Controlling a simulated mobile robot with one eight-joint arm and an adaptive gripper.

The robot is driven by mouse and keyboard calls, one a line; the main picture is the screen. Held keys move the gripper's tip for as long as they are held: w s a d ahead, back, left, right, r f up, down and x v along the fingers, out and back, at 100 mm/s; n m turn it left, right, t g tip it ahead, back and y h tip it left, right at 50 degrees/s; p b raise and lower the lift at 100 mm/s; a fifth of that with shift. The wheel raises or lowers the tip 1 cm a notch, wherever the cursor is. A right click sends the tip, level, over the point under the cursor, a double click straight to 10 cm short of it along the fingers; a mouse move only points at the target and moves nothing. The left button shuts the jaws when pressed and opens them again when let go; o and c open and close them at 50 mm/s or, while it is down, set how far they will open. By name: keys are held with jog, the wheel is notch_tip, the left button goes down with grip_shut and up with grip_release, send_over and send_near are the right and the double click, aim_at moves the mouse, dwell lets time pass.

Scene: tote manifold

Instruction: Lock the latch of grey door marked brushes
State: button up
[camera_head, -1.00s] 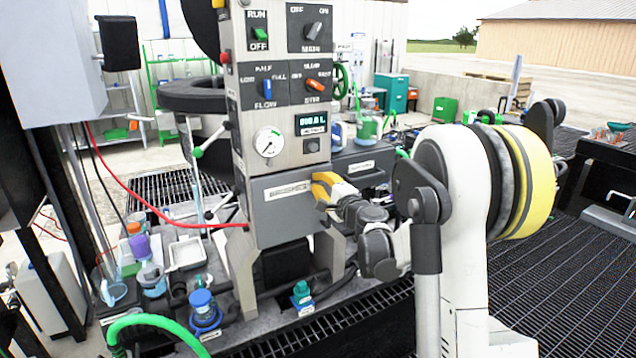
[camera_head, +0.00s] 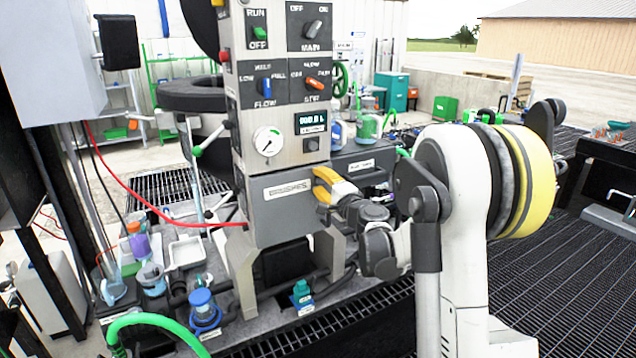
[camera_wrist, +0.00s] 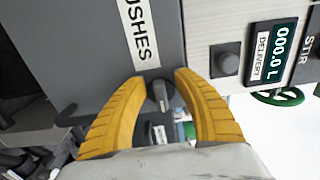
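The grey door (camera_head: 278,214) is shut in the lower part of the metal column, with a white label (camera_head: 288,189) reading BRUSHES. In the wrist view the grey door (camera_wrist: 80,50) fills the upper left, and the label (camera_wrist: 138,32) shows its end letters. The latch (camera_wrist: 160,95), a small dark grey turn handle, sits near the door's edge. My gripper (camera_wrist: 160,77) has its yellow fingers apart, one on each side of the latch, with gaps visible. In the head view my gripper (camera_head: 332,183) is at the door's right edge and hides the latch.
Above the door are a gauge (camera_head: 268,141), a delivery display (camera_head: 311,122) and several switches. A black knob (camera_wrist: 226,60) is beside the door in the wrist view. A red hose (camera_head: 150,207) runs to the column's left. Bottles and trays stand below left.

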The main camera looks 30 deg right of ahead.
jog(key=shift+a, duration=0.15)
jog(key=s, duration=1.2)
jog(key=shift+d, duration=0.25)
jog(key=s+a+f+n+g+y, duration=0.1)
jog(key=s+a+n+g+y, duration=0.15)
jog(key=s+a+n, duration=0.45)
jog(key=s+a+n+g+y, duration=0.1)
jog(key=s+a+n+g, duration=0.15)
jog(key=a, duration=0.95)
jog(key=s+f+n+g+h, duration=0.2)
jog(key=s+f+n+g, duration=0.1)
jog(key=s, duration=0.6)
jog(key=s+a+f+n+g+h, duration=0.1)
jog(key=s+f+n+g+h, duration=0.1)
jog(key=s+n, duration=0.3)
jog(key=s+f, duration=0.1)
jog(key=s, duration=0.3)
jog(key=shift+a+g, duration=0.15)
jog(key=shift+g, duration=0.25)
